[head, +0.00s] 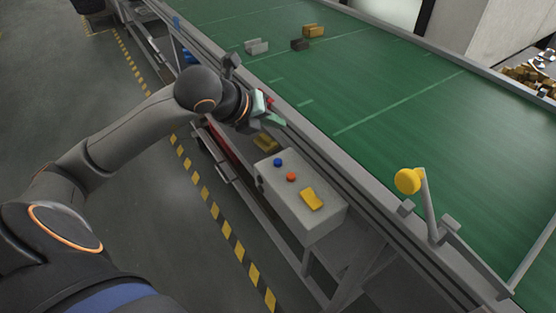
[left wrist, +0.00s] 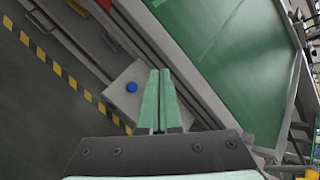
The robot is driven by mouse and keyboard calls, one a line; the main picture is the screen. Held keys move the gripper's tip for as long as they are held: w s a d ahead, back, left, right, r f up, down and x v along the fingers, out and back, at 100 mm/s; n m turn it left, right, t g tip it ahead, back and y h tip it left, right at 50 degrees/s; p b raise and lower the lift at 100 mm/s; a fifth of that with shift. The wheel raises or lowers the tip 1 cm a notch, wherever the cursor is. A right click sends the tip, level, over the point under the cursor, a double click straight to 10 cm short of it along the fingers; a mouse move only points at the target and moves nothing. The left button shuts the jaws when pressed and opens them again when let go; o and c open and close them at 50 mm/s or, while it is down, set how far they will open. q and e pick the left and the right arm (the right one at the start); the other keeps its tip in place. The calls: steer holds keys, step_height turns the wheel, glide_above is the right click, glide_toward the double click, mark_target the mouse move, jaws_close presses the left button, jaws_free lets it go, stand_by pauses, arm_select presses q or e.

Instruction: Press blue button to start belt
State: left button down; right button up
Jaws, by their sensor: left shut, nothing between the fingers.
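The blue button (head: 278,162) is on top of a grey control box (head: 318,219) on the near side of the belt, beside an orange-red button (head: 291,177) and a yellow plate (head: 311,200). In the left wrist view the blue button (left wrist: 131,87) shows just left of the fingertips. My left gripper (head: 277,119) is shut and empty, with pale green fingers. It is apart from the button, above and beyond it near the belt's edge. The green belt (head: 400,100) runs behind the box. My right gripper is not in view.
A grey, a dark and a tan block (head: 313,31) lie at the belt's far part. A yellow knob on a lever (head: 408,181) stands at the belt's near edge, right of the box. Yellow-black tape (head: 208,200) marks the floor.

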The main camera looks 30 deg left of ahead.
arm_select(q)
steer(key=f, duration=0.1)
steer(key=b, duration=0.5)
glide_above(278, 162)
steer(key=s, duration=0.1)
step_height(278, 162, down, 6)
steer(key=shift+a+f, duration=0.1)
steer(key=shift+f+b, duration=0.55)
steer(key=shift+f, duration=0.15)
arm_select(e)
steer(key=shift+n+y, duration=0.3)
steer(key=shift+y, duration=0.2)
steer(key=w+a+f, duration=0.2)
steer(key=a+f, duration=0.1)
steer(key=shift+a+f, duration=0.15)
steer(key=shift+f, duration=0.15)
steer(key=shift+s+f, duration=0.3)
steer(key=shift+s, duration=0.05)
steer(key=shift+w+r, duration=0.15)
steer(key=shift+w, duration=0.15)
arm_select(q)
steer(key=shift+f+b, duration=0.1)
steer(key=shift+b, duration=0.25)
